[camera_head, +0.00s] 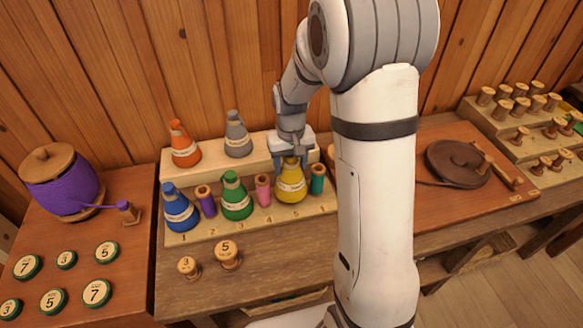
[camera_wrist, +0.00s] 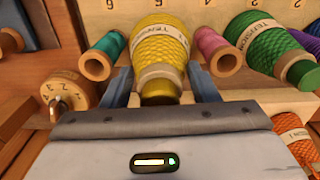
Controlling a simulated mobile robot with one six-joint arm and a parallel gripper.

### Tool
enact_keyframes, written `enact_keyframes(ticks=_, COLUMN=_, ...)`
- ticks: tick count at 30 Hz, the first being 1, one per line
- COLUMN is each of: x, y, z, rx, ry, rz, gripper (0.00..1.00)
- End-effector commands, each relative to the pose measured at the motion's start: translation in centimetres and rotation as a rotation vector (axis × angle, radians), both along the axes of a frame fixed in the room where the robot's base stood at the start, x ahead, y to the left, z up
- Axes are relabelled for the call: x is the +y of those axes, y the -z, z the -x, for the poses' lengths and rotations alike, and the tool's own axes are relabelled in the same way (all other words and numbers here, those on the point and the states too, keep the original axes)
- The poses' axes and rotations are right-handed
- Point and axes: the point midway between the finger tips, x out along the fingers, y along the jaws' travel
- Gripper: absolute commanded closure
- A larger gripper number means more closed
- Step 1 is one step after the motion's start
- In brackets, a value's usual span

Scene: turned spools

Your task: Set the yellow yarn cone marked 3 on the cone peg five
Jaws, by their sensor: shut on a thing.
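The yellow yarn cone (camera_head: 291,186) stands upright on the lower front step of the rack, above the number 5, in the head view. In the wrist view the yellow cone (camera_wrist: 160,42) lies between the two fingers, its narrow tip toward the palm. My gripper (camera_head: 290,160) comes from above and is shut on the cone's upper end; its fingers (camera_wrist: 161,88) also flank the tip in the wrist view. Cone peg five is hidden by the cone. The number 3 on the cone is not readable.
A pink spool (camera_head: 263,190) and a teal spool (camera_head: 317,179) stand close on either side of the yellow cone. Green (camera_head: 236,199) and blue (camera_head: 179,211) cones share the front step. Orange (camera_head: 183,147) and grey (camera_head: 237,137) cones stand on the upper step.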

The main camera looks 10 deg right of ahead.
Motion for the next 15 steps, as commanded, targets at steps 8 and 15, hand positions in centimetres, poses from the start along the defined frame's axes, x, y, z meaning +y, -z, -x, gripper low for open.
enact_keyframes(ticks=8, x=0.0, y=0.9, z=0.0, rx=-0.001, ry=0.001, rz=0.0, gripper=0.99)
enact_keyframes(ticks=15, x=-0.1, y=2.0, z=0.0, rx=-0.001, ry=0.001, rz=0.001, gripper=0.99)
